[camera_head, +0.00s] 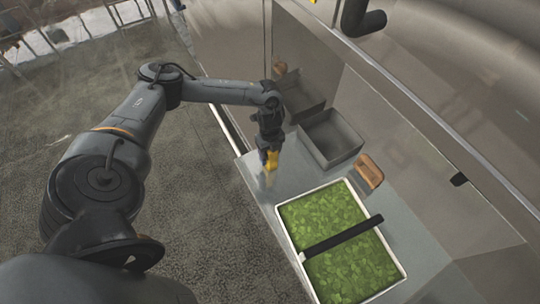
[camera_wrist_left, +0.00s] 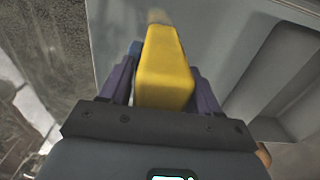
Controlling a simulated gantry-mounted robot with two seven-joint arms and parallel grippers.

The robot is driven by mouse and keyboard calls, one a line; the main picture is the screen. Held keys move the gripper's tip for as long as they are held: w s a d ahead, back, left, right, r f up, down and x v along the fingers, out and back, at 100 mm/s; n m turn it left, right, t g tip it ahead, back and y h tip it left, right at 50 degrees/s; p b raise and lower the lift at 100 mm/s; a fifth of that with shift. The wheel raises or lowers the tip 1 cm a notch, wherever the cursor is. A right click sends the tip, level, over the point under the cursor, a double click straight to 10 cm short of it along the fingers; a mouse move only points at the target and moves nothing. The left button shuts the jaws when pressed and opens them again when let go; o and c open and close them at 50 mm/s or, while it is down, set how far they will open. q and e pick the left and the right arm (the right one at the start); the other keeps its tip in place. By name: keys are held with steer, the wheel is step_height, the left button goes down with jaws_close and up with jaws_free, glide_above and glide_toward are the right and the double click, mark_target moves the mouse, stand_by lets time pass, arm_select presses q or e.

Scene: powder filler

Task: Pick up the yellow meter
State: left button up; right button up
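The yellow meter (camera_head: 271,160) is at the end of my left arm, over the near left corner of the grey counter. In the left wrist view the meter (camera_wrist_left: 164,72) fills the space between the two fingers of my left gripper (camera_wrist_left: 160,78), which are closed against its sides. It appears to be held above the counter surface; the exact gap is hard to judge. In the head view the fingers of my left gripper (camera_head: 269,152) are small and dark around it. My right gripper is not in view.
A white-rimmed tray of green leaves (camera_head: 284,233) with a dark bar across it sits on the counter (camera_head: 262,190). An empty grey bin (camera_head: 340,137) stands behind, with a wooden piece (camera_head: 370,170) beside it. A metal wall (camera_head: 430,130) closes off the back.

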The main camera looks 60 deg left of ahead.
arm_select(q)
steer(key=c, duration=0.9)
steer(key=shift+r, duration=0.15)
